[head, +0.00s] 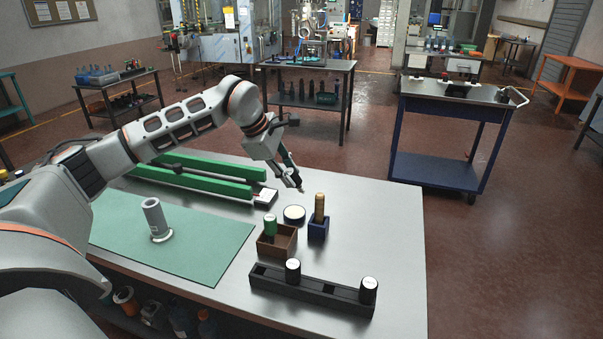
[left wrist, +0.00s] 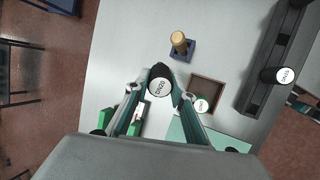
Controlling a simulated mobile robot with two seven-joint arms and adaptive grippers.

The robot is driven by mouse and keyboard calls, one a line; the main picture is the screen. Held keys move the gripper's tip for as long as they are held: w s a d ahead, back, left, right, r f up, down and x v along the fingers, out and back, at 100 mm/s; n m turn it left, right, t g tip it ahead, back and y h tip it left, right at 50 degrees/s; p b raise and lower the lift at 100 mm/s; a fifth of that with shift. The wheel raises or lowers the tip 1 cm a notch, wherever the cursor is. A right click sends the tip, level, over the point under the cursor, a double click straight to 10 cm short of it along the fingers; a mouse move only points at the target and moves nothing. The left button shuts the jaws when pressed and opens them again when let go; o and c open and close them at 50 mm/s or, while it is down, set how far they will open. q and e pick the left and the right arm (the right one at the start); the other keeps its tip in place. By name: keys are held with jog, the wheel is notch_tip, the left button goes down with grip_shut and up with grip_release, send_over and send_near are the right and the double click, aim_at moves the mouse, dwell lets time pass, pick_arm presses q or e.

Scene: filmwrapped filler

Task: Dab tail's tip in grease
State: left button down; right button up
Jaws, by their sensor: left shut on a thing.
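My left gripper (head: 299,184) hangs over the back of the bench, its fingers pointing down. In the left wrist view its fingertips (left wrist: 160,90) are shut on a dark cylinder with a white, lettered top (left wrist: 159,87), apparently the tail. The tail's lower end is hidden there. A shallow round pot with a white surface and dark rim (head: 294,213), apparently the grease, stands on the bench just below the gripper, with a gap between them. In the left wrist view I cannot make out the pot behind the held piece. My right gripper is not in view.
A blue block holding a tan cylinder (head: 319,208) stands right of the pot. A brown box (head: 290,241) with a green cylinder (head: 270,225) is in front. A black rack (head: 325,297) holds two white-topped cylinders.

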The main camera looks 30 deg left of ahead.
pick_arm(q)
jog(key=a+f+n+t+b, duration=0.1)
jog(key=a+f+n+b, duration=0.1)
jog(key=f+b, duration=0.3)
notch_tip(320, 180, down, 4)
jog(key=shift+w+a+r+t, duration=0.25)
jog(key=shift+w+a+t, duration=0.1)
jog(key=shift+a, duration=0.3)
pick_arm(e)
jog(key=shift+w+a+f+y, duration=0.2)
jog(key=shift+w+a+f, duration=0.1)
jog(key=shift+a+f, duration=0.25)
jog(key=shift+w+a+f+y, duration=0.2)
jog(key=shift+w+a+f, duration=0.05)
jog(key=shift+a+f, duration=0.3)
pick_arm(q)
jog(key=shift+f+b, duration=0.4)
jog(key=shift+f, duration=0.4)
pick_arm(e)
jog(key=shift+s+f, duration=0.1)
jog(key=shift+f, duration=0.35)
pick_arm(q)
jog(key=shift+r, duration=0.15)
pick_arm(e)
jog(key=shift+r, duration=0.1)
pick_arm(q)
notch_tip(320, 180, up, 7)
jog(key=p, duration=0.6)
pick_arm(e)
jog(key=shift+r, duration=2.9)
